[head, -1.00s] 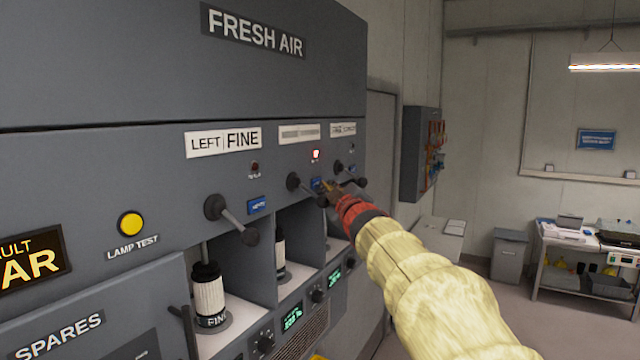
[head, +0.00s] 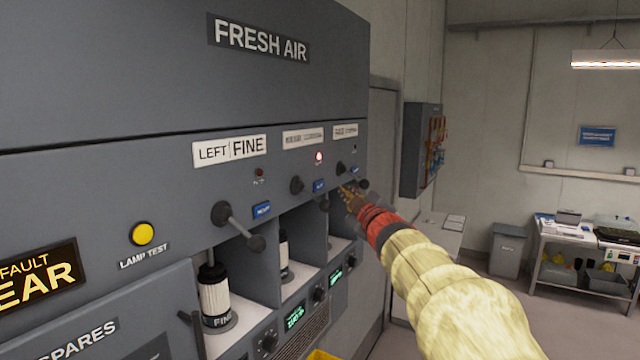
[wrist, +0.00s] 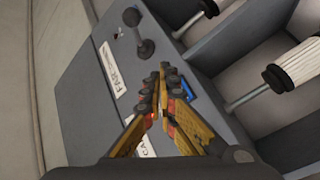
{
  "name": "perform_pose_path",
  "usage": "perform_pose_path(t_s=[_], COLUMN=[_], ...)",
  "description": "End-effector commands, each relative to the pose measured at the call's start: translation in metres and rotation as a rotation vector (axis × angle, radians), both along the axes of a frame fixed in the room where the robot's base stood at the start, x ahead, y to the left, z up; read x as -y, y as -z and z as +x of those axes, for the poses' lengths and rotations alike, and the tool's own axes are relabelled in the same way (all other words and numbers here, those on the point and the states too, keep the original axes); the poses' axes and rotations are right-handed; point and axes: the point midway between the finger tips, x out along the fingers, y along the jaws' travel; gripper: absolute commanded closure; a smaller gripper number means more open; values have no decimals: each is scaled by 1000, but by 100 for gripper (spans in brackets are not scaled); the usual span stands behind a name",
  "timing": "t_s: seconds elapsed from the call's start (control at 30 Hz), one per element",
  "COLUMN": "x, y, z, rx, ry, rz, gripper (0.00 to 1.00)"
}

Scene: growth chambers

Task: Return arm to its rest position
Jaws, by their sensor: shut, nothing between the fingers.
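My gripper (head: 350,196) is at the end of my cream-sleeved arm with its red band, in front of the right part of the grey FRESH AIR panel (head: 150,180). In the wrist view my gripper (wrist: 160,78) has its two brown fingers together at the tips, with nothing between them. A black-knobbed lever (wrist: 140,32) shows just beyond the fingertips. In the head view the levers include the left one (head: 238,228) below the LEFT FINE label (head: 230,150) and a middle one (head: 297,185). My gripper partly covers the area by the right-hand lever.
Open bays below the levers hold white filter cartridges (head: 215,297). A red lamp (head: 319,157) is lit above the middle bay. A grey wall box (head: 421,150), a bin (head: 508,250) and a table (head: 590,232) stand to the right. Floor between them is clear.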

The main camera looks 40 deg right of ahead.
Motion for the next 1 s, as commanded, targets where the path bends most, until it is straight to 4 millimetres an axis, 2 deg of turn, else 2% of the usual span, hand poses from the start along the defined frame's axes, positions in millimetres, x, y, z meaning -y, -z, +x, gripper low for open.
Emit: perform_pose_path(t_s=[0.8,0.87,0.93,1.0], x=[2,7,20,35], y=[3,8,22,53], z=[0,-2,-8,-19], rx=[-6,-21,-48,-98], ry=[7,28,79,150], rz=[4,17,60,139], gripper=[100,100,100,100])
